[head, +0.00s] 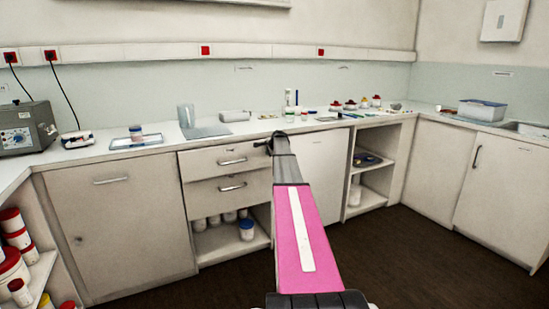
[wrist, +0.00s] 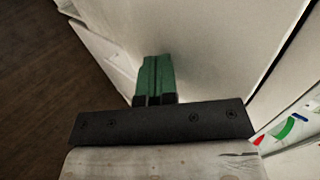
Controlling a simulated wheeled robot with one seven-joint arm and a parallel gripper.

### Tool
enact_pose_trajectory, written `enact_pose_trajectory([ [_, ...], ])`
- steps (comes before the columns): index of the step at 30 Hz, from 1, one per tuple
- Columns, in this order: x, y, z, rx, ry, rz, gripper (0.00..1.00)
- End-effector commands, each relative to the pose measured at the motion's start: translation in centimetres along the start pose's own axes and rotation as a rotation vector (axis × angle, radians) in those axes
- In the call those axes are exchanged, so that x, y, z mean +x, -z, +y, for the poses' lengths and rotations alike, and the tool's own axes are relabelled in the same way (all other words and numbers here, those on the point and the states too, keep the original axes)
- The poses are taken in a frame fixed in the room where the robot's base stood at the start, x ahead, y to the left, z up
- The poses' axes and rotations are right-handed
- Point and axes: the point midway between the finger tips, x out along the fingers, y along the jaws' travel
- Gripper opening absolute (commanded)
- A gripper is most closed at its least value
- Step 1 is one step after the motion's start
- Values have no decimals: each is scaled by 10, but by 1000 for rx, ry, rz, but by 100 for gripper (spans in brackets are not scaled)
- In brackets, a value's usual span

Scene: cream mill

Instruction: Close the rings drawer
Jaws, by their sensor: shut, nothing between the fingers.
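Two pale drawers sit one above the other under the worktop in the head view: an upper drawer (head: 205,164) and a lower drawer (head: 205,192), each with a metal bar handle. No label shows which is the rings drawer, and I cannot tell how far either stands out. My gripper (head: 268,143) is at the upper drawer's top right corner, by the worktop edge; its tip is small and partly hidden by my arm. In the wrist view its green fingers (wrist: 154,79) are shut together and empty, close to a pale panel (wrist: 215,50). Contact is unclear.
The worktop (head: 160,157) above holds a grey instrument (head: 25,128), trays, bottles and small jars. An open shelf with pots (head: 246,229) lies below the drawers. A closed cabinet door (head: 325,170) stands to their right. The dark floor (head: 400,245) in front is clear.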

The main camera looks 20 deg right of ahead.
Motion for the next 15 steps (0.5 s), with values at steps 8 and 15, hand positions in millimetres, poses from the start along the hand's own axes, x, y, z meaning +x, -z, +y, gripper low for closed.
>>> enact_pose_trajectory([
  [8,26,1,-24,0,-1,1,0],
  [15,32,1,-29,0,1,1,0],
])
